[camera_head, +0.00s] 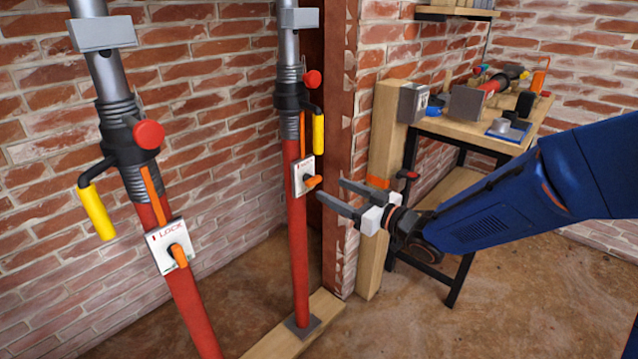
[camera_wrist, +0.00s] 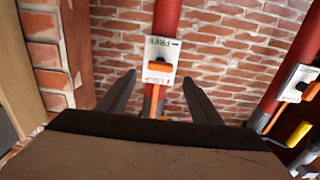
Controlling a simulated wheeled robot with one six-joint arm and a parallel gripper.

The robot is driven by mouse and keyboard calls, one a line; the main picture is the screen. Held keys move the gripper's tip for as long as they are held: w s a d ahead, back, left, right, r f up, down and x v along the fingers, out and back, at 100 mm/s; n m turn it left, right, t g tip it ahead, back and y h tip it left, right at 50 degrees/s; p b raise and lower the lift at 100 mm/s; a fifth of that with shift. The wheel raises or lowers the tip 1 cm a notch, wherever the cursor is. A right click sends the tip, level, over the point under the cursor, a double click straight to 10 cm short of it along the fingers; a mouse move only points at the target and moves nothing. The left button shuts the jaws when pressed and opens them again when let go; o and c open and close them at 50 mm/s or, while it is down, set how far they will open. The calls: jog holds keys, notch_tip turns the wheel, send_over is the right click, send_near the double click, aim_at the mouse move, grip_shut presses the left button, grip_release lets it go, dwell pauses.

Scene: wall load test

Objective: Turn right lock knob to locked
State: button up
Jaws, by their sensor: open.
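The right prop (camera_head: 298,230) is a red tube carrying a white lock plate (camera_head: 303,168) with an orange knob (camera_head: 313,182). In the wrist view this plate (camera_wrist: 152,127) lies ahead, with FREE lettered at its top and LOCK near its bottom. The orange and black knob (camera_wrist: 158,66) sits between the words; I cannot tell its exact setting. My gripper (camera_head: 331,190) is open and empty, just right of the knob in the head view. In the wrist view my gripper's fingers (camera_wrist: 158,77) appear on either side of the plate, apparently not touching it.
The left prop (camera_head: 190,300) has its own lock plate (camera_head: 160,240) and orange knob (camera_head: 179,255). Yellow handles (camera_head: 318,133) stick out above the plates. A brick pier and wooden post (camera_head: 385,140) stand close behind my gripper. A workbench (camera_head: 470,125) with tools is at right.

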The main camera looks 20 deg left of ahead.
aim_at(316, 181)
jog(key=x, duration=0.6)
jog(key=shift+w+a, duration=0.1)
jog(key=shift+a, duration=0.2)
jog(key=c, duration=1.1)
